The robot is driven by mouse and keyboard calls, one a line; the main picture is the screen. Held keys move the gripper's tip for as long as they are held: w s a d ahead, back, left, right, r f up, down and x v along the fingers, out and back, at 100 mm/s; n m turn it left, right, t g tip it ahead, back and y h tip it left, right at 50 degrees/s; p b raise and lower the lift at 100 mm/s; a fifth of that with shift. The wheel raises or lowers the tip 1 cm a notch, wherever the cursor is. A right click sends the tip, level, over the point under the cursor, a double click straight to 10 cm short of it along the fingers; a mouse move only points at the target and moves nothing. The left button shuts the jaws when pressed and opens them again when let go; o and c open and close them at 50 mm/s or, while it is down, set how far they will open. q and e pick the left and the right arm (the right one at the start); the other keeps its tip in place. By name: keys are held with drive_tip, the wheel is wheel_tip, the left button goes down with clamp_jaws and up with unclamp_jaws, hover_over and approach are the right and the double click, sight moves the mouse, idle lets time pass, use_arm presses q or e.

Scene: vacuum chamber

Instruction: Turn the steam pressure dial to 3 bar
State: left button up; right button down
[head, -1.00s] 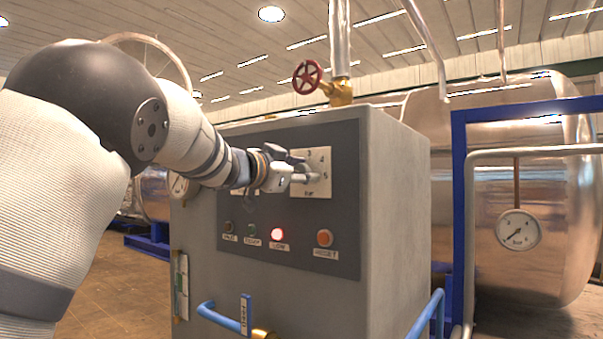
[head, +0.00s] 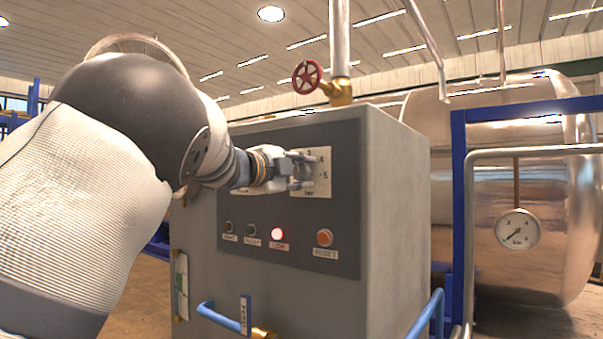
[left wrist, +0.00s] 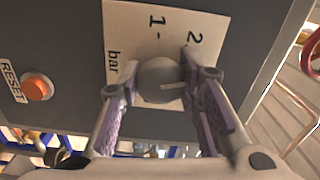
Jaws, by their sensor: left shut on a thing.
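The steam pressure dial is a round grey knob (left wrist: 157,78) with a short white line. It sits on a pale scale plate (head: 322,189) on the dark panel of the grey cabinet. My left gripper (head: 301,170) reaches the dial from the left. In the left wrist view my left gripper (left wrist: 160,73) has one finger on each side of the knob and is shut on it. The white line points to the right there, towards a finger. The 1, 2 and "bar" show; the number at the line is hidden. My right gripper is not in view.
Below the dial are a lit red lamp (head: 277,233) and an orange RESET button (head: 324,237). A blue handle (head: 218,317) sticks out lower down. A red valve wheel (head: 307,77) is above the cabinet. A blue frame (head: 459,210) and a gauge (head: 517,229) stand at the right.

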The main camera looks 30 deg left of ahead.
use_arm(q)
drive_tip(key=shift+m, duration=1.5)
drive_tip(key=shift+r+m, duration=0.1)
drive_tip(key=shift+m, duration=0.2)
drive_tip(key=o, duration=1.1)
drive_tip(key=shift+o, duration=0.2)
drive_tip(key=s+a, duration=0.1)
drive_tip(key=s, duration=1.1)
